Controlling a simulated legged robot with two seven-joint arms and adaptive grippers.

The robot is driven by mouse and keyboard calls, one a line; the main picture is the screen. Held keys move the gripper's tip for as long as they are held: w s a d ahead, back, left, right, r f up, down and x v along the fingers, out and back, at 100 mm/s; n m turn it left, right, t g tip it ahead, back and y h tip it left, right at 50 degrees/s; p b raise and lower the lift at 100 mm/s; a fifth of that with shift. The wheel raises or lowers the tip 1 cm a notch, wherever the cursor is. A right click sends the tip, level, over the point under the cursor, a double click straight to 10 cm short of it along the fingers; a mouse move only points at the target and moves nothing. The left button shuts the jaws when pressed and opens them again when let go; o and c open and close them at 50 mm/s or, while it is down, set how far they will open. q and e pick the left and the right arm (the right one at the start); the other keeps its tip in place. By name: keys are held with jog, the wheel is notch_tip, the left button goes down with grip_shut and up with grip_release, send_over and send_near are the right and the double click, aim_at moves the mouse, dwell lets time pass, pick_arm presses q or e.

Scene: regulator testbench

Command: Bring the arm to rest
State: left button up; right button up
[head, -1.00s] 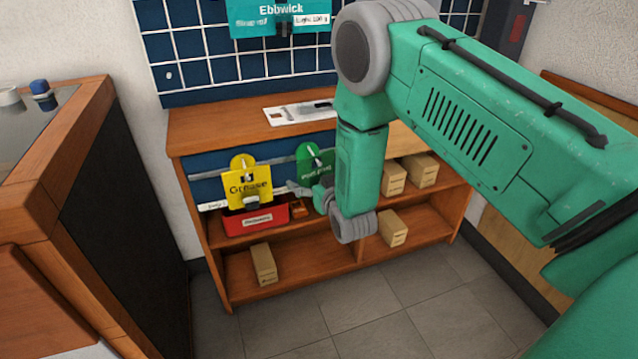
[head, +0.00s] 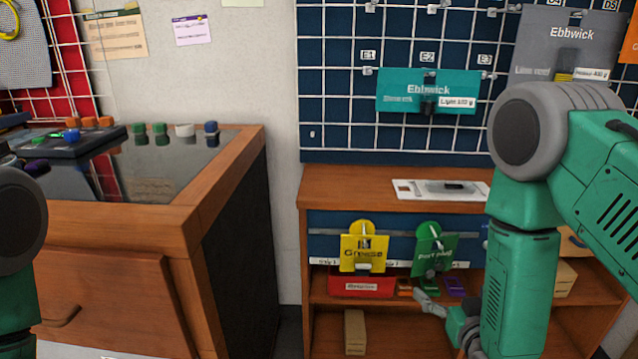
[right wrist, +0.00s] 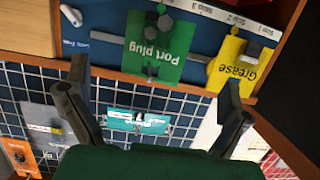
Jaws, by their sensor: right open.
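My right gripper (head: 432,304) is open and empty, in front of the wooden bench just below the green "Port plug" tag (head: 436,247). In the right wrist view its two fingers (right wrist: 152,85) are spread wide with nothing between them. That view is upside down and shows the green tag (right wrist: 160,45) and the yellow "Grease" tag (right wrist: 236,68). In the head view the yellow tag (head: 363,249) hangs left of the green one. My left arm shows only in part at the left edge, and its gripper is out of frame.
The bench top (head: 350,186) holds a white card (head: 420,189). A red bin (head: 361,284) is on the shelf below. A teal Ebbwick pack (head: 400,90) hangs on the blue board (head: 345,125). A wooden cabinet (head: 225,165) stands left, with a gap between it and the bench.

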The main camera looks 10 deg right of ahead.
jog(key=s+a+f+n+g+y+p, duration=0.1)
jog(key=s+a+f+g+p, duration=0.1)
jog(key=s, duration=0.8)
jog(key=s+a+f+n+g+y+p, duration=0.1)
jog(key=s+a+f+g+p, duration=0.1)
jog(key=s+g+p, duration=0.3)
jog(key=s+a+f+g+y+p, duration=0.1)
jog(key=s+g, duration=0.6)
jog(key=s, duration=0.7)
jog(key=a+f+p, duration=0.1)
jog(key=a+p, duration=0.1)
jog(key=shift+s+n+p, duration=0.3)
jog(key=shift+n+p, duration=0.05)
jog(key=shift+n, duration=0.05)
jog(key=shift+w, duration=0.1)
